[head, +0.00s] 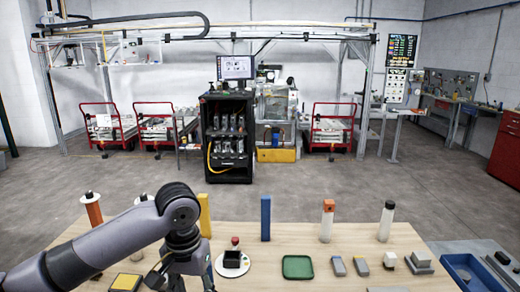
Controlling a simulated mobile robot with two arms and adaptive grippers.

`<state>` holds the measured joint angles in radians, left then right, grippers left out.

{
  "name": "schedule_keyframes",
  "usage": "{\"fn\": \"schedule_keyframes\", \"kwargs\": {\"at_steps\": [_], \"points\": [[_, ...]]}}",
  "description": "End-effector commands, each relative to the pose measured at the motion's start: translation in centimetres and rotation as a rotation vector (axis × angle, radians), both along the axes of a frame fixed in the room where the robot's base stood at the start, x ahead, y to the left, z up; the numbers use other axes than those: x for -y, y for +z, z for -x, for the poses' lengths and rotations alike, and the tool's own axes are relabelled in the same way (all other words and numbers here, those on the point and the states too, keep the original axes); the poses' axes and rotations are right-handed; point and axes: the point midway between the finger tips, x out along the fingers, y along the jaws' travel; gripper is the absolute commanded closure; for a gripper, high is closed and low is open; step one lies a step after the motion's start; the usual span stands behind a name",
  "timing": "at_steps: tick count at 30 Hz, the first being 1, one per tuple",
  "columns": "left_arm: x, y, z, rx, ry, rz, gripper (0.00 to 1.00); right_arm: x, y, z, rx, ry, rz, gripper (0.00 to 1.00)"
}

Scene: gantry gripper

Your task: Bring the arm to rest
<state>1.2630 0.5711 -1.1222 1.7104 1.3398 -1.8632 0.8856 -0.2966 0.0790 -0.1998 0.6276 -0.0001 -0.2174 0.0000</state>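My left arm (110,240) comes in from the lower left, bends at a dark elbow joint and points down over the wooden table (275,238). Its gripper (180,280) is at the bottom edge, partly cut off, in front of the table's left part. I cannot tell whether its fingers are open or shut, or whether they touch anything. A yellow post (204,215) stands just behind the arm. My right gripper is not in view.
A blue post (266,218), an orange-topped post (327,220) and a black-capped white cylinder (386,220) stand along the back. A green tray (298,267), grey blocks (338,266) and a blue bin (470,272) are to the right. An orange cylinder (92,210) and yellow pad (126,282) are left.

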Motion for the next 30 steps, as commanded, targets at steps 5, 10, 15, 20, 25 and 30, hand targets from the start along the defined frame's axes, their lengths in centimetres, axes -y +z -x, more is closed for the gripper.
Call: {"fn": "schedule_keyframes", "kwargs": {"at_steps": [5, 10, 15, 20, 25, 30], "points": [[1.4, -2.0, 0.8, 0.006, -0.057, 0.026, 0.54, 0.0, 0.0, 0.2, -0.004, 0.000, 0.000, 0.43], [3.2, -4.3, 2.0, 0.021, -0.127, 0.068, 0.54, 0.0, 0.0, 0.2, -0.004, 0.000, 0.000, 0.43], [5.4, -7.0, 3.7, 0.050, -0.205, 0.132, 0.54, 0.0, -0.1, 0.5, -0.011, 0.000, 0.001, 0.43], [7.9, -10.3, 6.3, 0.099, -0.275, 0.226, 0.54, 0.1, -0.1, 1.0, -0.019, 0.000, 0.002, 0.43], [9.4, -13.2, 9.4, 0.187, -0.294, 0.325, 0.54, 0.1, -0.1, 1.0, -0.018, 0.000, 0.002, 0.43], [8.0, -15.7, 12.4, 0.271, -0.234, 0.352, 0.54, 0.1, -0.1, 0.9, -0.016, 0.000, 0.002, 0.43]]}}
